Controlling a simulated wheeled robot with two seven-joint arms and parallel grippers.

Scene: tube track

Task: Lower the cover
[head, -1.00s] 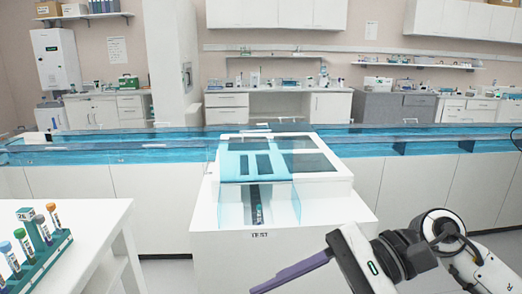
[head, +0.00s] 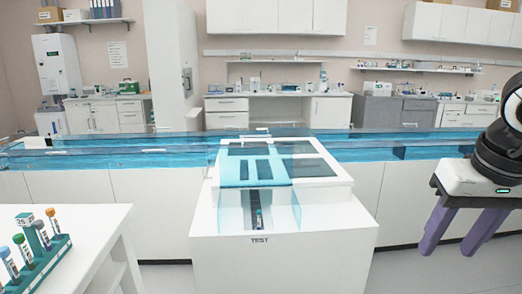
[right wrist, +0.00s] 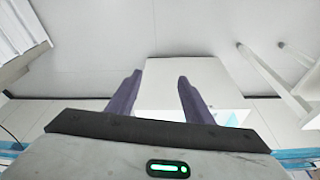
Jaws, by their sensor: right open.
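The clear blue-tinted cover (head: 231,175) is on the white TEST station (head: 300,240) in the middle of the head view. Its clear panels stand around a dark slot, where a capped tube (head: 258,219) shows upright. I cannot tell how far the cover is raised. My right gripper (head: 445,252) has purple fingers. It is open and empty, pointing down, well to the right of the station and clear of the cover. In the right wrist view its open fingers (right wrist: 160,76) have nothing between them. My left gripper is not in view.
A white table (head: 98,225) at the left bears a green rack (head: 48,258) of several capped tubes. A long blue track (head: 110,156) on white cabinets runs behind the station. The floor right of the station is free. Lab benches line the back wall.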

